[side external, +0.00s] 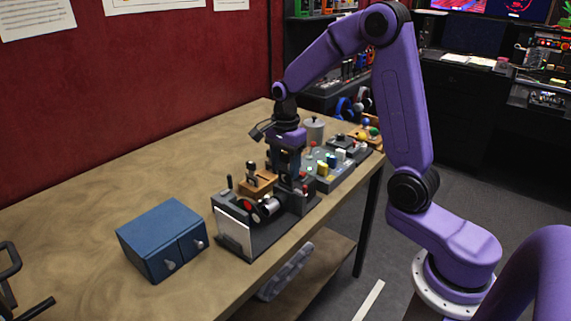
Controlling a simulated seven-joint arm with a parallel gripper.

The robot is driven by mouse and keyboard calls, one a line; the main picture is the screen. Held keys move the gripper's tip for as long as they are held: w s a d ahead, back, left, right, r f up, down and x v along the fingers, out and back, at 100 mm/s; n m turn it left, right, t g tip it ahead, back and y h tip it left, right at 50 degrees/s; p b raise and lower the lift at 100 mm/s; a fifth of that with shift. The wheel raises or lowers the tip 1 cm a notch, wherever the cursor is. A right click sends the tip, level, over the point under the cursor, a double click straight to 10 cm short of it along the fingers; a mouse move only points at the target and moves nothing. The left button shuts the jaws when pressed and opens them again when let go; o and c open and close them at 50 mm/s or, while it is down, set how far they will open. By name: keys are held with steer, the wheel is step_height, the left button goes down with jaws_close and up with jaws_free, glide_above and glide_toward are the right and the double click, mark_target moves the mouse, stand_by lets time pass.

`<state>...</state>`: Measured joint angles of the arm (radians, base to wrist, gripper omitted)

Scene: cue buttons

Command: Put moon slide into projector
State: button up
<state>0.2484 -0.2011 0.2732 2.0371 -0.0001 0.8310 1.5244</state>
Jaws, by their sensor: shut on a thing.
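A dark grey apparatus (258,240) with a pale screen panel (233,228) on its front stands near the table's front edge; it looks like the projector. A round black, red and silver part (268,206) sits on it. My gripper (287,178) points down over the back of this apparatus, behind a tan wooden block (259,184). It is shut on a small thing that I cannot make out. The moon slide cannot be picked out. The fingertips are partly hidden, and I cannot tell whether the held thing touches the apparatus.
A blue two-door cabinet (161,240) stands at the left front. A grey panel (338,172) with coloured buttons stands right of my gripper, and a silver canister (314,130) behind it. More small objects crowd the table's far right end.

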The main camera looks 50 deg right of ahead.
mark_target(285, 154)
steer(key=shift+f, duration=1.8)
stand_by(0.6)
steer(key=o, duration=1.3)
steer(key=shift+r, duration=3.55)
steer(key=s+a+r+n, duration=0.1)
steer(key=s+a+n, duration=1)
steer(key=n, duration=0.4)
steer(key=s+n, duration=1.5)
steer(key=s, duration=0.2)
steer(key=shift+s+d+f+n, duration=0.3)
steer(key=shift+s+d+f, duration=0.05)
steer(key=shift+d, duration=0.1)
